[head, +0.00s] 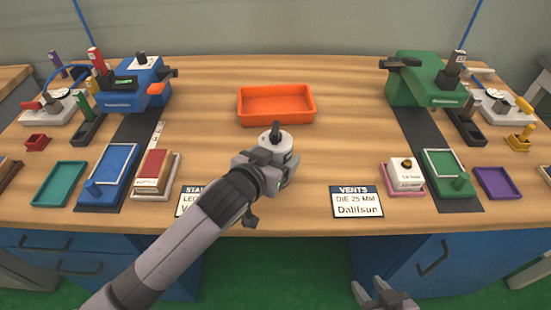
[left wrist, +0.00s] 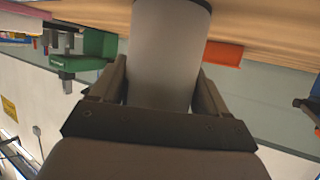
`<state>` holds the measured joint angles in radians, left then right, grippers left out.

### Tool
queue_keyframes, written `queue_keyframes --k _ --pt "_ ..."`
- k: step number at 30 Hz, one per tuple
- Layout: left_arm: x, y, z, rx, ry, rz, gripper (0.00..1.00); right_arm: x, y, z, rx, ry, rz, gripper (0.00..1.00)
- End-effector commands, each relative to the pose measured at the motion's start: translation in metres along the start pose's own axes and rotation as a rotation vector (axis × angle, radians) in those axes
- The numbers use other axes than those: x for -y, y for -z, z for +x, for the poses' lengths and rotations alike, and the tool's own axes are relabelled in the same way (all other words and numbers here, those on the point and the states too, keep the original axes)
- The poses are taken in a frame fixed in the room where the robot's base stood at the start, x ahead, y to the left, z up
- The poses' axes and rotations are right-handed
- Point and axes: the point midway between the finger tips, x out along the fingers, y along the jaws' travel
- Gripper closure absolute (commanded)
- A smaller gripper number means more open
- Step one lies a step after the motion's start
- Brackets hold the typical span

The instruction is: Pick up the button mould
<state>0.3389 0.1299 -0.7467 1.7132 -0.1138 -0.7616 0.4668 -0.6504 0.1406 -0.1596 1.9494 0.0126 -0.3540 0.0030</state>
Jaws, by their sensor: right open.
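The button mould, a pale round block with a dark knob on top (head: 275,138), is in the middle of the table, just in front of the orange tray. My left gripper (head: 278,165) is at it from the front. In the left wrist view a grey cylinder (left wrist: 165,60), which looks like the mould, fills the space between the fingers; they appear shut on its sides. The gripper hides part of the mould, and I cannot tell if it is clear of the table. My right gripper (head: 383,295) is open and empty, low in front of the table edge.
The orange tray (head: 276,105) lies behind the mould. A blue press (head: 140,85) stands left, a green press (head: 425,80) right. A card (head: 357,201) lies at the front edge; another is partly hidden by my left arm. Table between is mostly clear.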

Motion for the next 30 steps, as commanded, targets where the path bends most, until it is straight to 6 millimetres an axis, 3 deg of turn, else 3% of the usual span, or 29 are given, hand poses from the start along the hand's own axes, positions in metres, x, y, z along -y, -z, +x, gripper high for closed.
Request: queue_keyframes --k 2,10,16,20,30 --pt "-0.001 0.003 -0.001 -0.008 -0.002 0.000 0.84 0.000 0.001 0.000 -0.001 0.000 0.000 0.57" --pt "-0.001 0.005 -0.001 -0.008 -0.002 0.000 0.84 0.000 0.001 0.000 -0.001 -0.001 0.000 0.57" --pt "0.000 0.019 -0.006 -0.011 -0.001 -0.001 0.84 0.000 0.003 -0.001 -0.001 -0.001 0.001 0.57" --pt "-0.001 0.040 -0.015 -0.013 -0.002 -0.001 0.84 0.000 0.006 -0.003 -0.001 -0.001 0.001 0.57" --pt "-0.001 0.125 -0.051 -0.016 -0.002 -0.001 0.84 0.000 0.014 -0.009 -0.002 -0.001 0.001 0.57"
